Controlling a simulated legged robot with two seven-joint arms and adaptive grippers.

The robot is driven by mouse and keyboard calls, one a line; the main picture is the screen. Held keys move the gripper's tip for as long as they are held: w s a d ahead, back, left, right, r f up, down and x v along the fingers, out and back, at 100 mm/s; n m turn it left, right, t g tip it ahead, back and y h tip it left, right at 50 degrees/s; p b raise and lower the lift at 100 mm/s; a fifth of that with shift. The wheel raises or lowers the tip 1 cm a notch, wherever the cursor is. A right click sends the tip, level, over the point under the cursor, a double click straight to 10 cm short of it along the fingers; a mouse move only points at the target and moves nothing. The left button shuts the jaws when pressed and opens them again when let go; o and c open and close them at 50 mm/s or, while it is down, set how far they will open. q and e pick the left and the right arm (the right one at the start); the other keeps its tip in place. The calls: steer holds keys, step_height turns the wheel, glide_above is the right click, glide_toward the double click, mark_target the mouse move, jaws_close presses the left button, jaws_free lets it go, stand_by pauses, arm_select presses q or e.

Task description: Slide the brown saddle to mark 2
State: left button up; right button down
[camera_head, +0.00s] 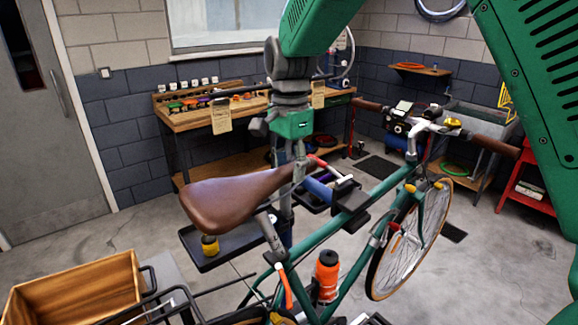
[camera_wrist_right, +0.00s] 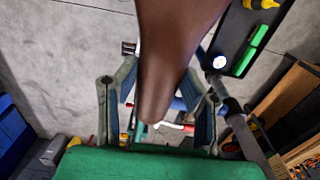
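The brown saddle (camera_head: 232,197) sits on top of the bicycle's seat post (camera_head: 271,236), its nose pointing to the right and away. My right gripper (camera_head: 299,158) points down at the saddle's nose. In the right wrist view the saddle (camera_wrist_right: 168,60) runs down between the two fingers of my right gripper (camera_wrist_right: 160,82). The fingers stand apart on either side of the nose, with a narrow gap visible at the left one. Contact on the right side is unclear. Mark 2 cannot be made out. My left gripper is not in view.
The green bicycle frame (camera_head: 340,225) is held by a blue-and-black clamp (camera_head: 340,196) close to the saddle nose. A dark tray (camera_head: 190,243) lies below the saddle. A wooden crate (camera_head: 75,290) stands at lower left. A workbench (camera_head: 190,120) lines the back wall.

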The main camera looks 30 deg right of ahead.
steer(key=shift+w+d+f, duration=0.1)
steer(key=shift+d+f, duration=0.15)
steer(key=shift+f, duration=0.45)
steer(key=shift+d+f, duration=0.2)
steer(key=shift+f, duration=0.45)
steer(key=c, duration=1)
jaws_free()
steer(key=shift+d, duration=0.1)
steer(key=shift+r, duration=0.4)
step_height(320, 180, up, 10)
steer(key=shift+w+r, duration=0.1)
steer(key=shift+r, duration=0.45)
